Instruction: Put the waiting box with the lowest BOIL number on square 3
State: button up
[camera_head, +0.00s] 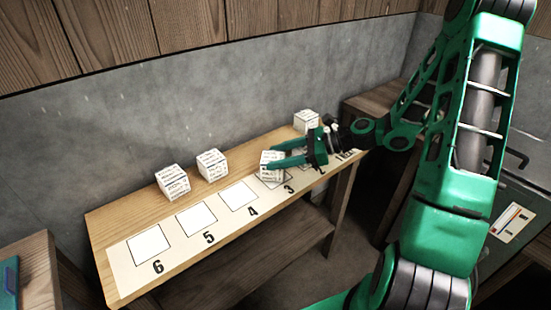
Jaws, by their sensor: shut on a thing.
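My gripper (283,158) is shut on a small white box (267,168) with printed text. The held box is over or at square 3 (266,181) of the numbered strip; I cannot tell if it touches the surface. Two more white boxes stand on the wooden table behind the strip, one at the left (172,181) and one beside it (212,164). Another white box (306,120) stands at the far right end. The print on the boxes, including any BOIL number, is too small to read. My gripper and arm partly cover the squares right of 3.
The wooden table (112,213) stands against a grey wall. Squares 4 (238,195), 5 (196,218) and 6 (149,244) are empty. A dark cabinet (510,215) with a label is at the right.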

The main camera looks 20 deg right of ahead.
jog(key=shift+f, duration=0.4)
jog(key=o, duration=1.1)
jog(key=shift+o, duration=0.2)
